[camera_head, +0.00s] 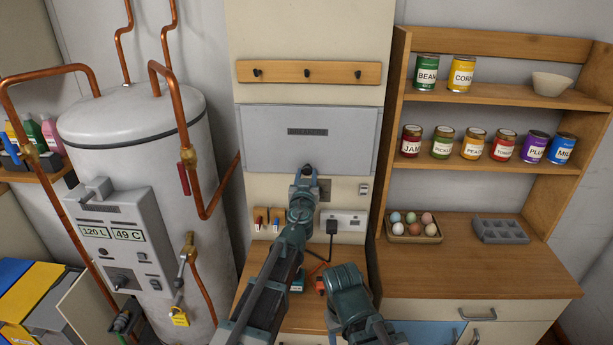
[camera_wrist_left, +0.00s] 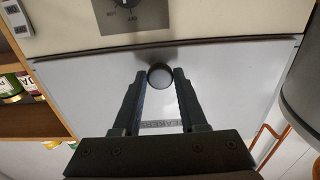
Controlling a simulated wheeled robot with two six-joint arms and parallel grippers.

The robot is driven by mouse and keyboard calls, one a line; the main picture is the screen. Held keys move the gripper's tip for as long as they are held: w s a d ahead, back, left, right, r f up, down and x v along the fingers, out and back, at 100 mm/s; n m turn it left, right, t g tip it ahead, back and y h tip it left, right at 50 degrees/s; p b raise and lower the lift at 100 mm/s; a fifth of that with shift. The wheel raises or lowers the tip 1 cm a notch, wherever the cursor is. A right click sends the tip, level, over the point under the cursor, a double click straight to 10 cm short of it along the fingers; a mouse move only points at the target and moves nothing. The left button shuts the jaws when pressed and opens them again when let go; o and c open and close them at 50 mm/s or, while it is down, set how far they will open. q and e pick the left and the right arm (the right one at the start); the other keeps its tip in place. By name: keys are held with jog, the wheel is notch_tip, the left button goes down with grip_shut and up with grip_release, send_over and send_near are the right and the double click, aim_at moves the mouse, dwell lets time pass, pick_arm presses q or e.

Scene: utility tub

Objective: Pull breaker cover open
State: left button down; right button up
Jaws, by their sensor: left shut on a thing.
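The breaker cover (camera_head: 345,152) is a wide grey panel on the cream wall column, with a dark label across its middle. It looks closed against the wall in the head view. My left gripper (camera_head: 305,176) is at the cover's lower edge. In the left wrist view, the left gripper (camera_wrist_left: 160,90) has its fingers on either side of a round knob (camera_wrist_left: 160,75) on the cover, shut on it. The cover's label shows partly between the fingers. The knob is hidden behind the gripper in the head view. My right arm shows low in the head view, but its gripper does not.
A wooden peg rail (camera_head: 307,72) is above the cover. A socket plate (camera_head: 344,221) and a small switch (camera_head: 363,190) are below it. A water heater (camera_head: 140,150) with copper pipes stands left. Shelves with cans (camera_head: 472,147) stand right.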

pick_arm(q)
jog(key=shift+s, duration=0.1)
jog(key=shift+s+r+p, duration=0.3)
jog(key=shift+s+p, duration=0.05)
jog(key=shift+s, duration=0.35)
jog(key=s+r+p, duration=0.6)
jog(key=s, duration=0.2)
jog(key=shift+s, duration=0.35)
jog(key=shift+c, duration=2.3)
grip_release()
jog(key=shift+s, duration=0.1)
